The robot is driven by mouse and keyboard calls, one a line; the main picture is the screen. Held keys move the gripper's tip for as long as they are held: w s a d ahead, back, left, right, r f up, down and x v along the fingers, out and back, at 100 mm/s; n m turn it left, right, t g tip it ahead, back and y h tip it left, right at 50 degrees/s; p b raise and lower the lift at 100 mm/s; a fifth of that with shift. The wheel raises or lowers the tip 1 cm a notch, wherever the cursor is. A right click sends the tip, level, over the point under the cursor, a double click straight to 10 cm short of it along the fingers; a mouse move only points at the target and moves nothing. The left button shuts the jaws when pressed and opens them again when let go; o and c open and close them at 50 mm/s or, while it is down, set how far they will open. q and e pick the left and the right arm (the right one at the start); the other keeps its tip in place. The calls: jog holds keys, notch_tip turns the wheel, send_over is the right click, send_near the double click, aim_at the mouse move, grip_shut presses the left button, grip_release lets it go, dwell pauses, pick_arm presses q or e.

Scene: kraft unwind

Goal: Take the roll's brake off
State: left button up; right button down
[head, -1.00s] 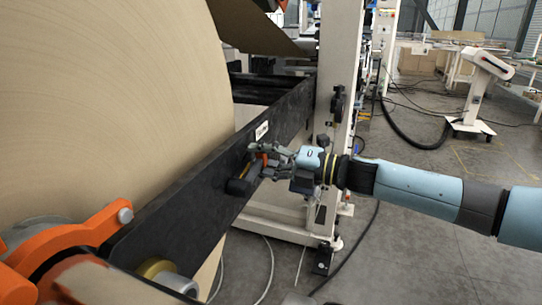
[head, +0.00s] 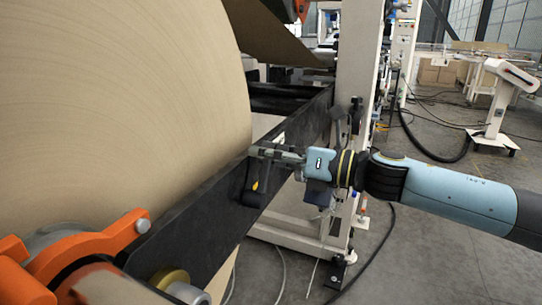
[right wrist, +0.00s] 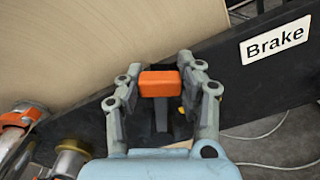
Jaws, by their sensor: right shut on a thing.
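The brake lever has an orange grip (right wrist: 159,84) and a dark arm, seen on the black side beam (head: 205,215) in front of the big kraft paper roll (head: 110,100). My right gripper (head: 264,152) is shut on the orange grip, with one finger on each side in the right wrist view. In the head view the fingers hide the grip, and the lever rises from its dark pivot (head: 252,198). A small yellow mark shows beside the pivot. A white "Brake" label (right wrist: 276,40) is on the beam. My left gripper is not in view.
An orange clamp (head: 85,250) holds the roll's shaft end at the lower left. A pale machine post (head: 357,90) stands behind my right gripper. Cables lie on the floor below. Open grey floor (head: 440,250) lies to the right.

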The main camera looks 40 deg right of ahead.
jog(key=shift+s+a+r+n, duration=0.2)
jog(key=shift+a+n, duration=0.15)
jog(key=shift+n, duration=0.15)
